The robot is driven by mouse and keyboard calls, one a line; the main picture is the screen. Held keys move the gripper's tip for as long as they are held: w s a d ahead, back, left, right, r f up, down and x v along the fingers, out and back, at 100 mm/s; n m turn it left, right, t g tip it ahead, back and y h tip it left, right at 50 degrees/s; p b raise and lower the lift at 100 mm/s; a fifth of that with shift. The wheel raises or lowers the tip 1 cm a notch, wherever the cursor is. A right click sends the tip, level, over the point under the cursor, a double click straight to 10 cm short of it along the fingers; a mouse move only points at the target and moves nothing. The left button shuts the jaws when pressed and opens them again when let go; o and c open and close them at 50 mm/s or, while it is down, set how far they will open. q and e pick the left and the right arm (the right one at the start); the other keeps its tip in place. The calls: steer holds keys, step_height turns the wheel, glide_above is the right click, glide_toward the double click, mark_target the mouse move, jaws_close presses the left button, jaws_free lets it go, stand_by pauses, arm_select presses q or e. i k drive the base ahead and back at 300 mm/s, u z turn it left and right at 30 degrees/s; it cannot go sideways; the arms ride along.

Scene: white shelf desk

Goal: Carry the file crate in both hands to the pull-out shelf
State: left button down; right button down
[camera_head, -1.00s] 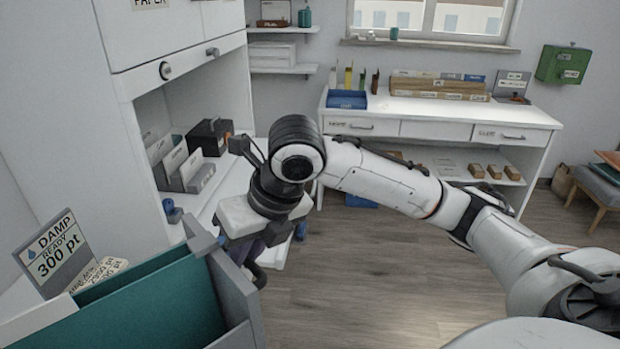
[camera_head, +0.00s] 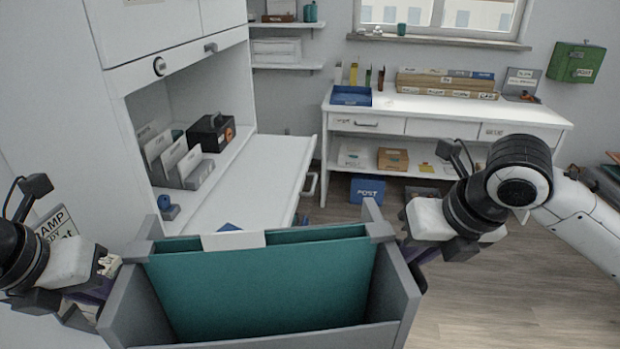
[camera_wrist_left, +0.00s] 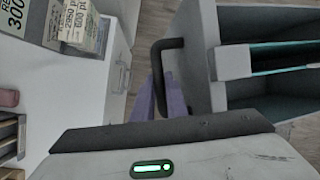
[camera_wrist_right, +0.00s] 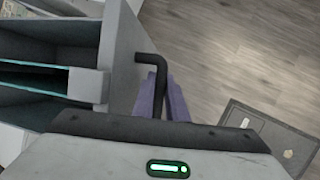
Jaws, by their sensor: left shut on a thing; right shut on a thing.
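The grey file crate (camera_head: 402,290) is at the bottom middle of the head view, held up in front of me, with teal folders (camera_head: 265,290) and a white card tab (camera_head: 233,241) in it. My left gripper (camera_head: 100,285) is at its left side. In the left wrist view its purple fingers (camera_wrist_left: 160,98) are shut on the crate's dark handle (camera_wrist_left: 158,55). My right gripper (camera_head: 420,262) is at the right side. In the right wrist view its fingers (camera_wrist_right: 160,95) are shut on the other dark handle (camera_wrist_right: 150,62). The white pull-out shelf (camera_head: 265,172) extends from the cabinet beyond the crate.
Grey file dividers (camera_head: 180,165) and a black box (camera_head: 211,133) stand in the cabinet niche left of the pull-out shelf. A small blue object (camera_head: 168,207) lies near its front. A white desk (camera_head: 440,108) stands at the back; a blue POST bin (camera_head: 367,190) is below it.

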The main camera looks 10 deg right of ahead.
mark_target(265, 172)
steer(key=z, duration=0.8)
steer(key=i, duration=3.75)
steer(key=u, duration=2.85)
